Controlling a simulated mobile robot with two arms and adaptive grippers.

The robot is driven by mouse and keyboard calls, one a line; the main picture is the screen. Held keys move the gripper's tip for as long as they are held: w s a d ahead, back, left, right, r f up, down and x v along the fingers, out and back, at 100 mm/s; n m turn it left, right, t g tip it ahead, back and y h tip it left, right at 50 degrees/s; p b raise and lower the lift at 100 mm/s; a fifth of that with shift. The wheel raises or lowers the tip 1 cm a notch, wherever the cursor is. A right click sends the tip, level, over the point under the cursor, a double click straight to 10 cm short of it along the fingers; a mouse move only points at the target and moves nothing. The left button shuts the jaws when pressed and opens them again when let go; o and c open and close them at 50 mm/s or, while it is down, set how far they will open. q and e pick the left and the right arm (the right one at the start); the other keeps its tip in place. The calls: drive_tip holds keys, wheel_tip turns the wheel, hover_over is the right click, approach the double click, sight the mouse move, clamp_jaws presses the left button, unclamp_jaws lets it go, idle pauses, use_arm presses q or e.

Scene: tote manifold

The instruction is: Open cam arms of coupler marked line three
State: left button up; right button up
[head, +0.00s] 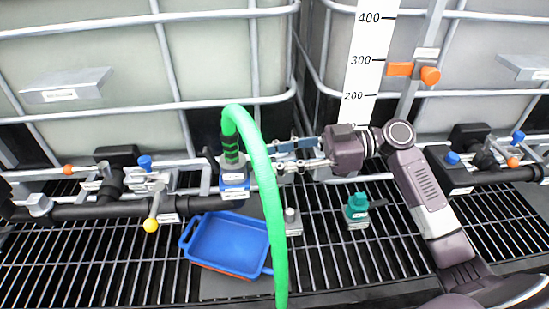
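A coupler (233,172) with a blue, labelled lower body stands on the pipe manifold left of centre. A green hose (268,190) rises from its dark ribbed neck and loops down toward the front. The coupler's marking is too small to read, and its cam arms cannot be made out clearly. My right gripper (277,158) reaches in from the right, just right of the coupler and hose. Its two fingers look spread apart, with nothing clearly between them. Whether a fingertip touches the coupler cannot be told. My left gripper is not in view.
A blue tray (187,237) lies on the grating below the coupler. A small grey fitting (291,222) and a teal fitting (357,208) stand to its right. A yellow-knobbed valve handle (152,224) hangs at left. Caged totes and a level scale (366,60) stand behind.

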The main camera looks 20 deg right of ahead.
sight(274, 159)
wheel_tip(274, 159, up, 10)
drive_tip(key=shift+f, duration=0.15)
idle(0.4)
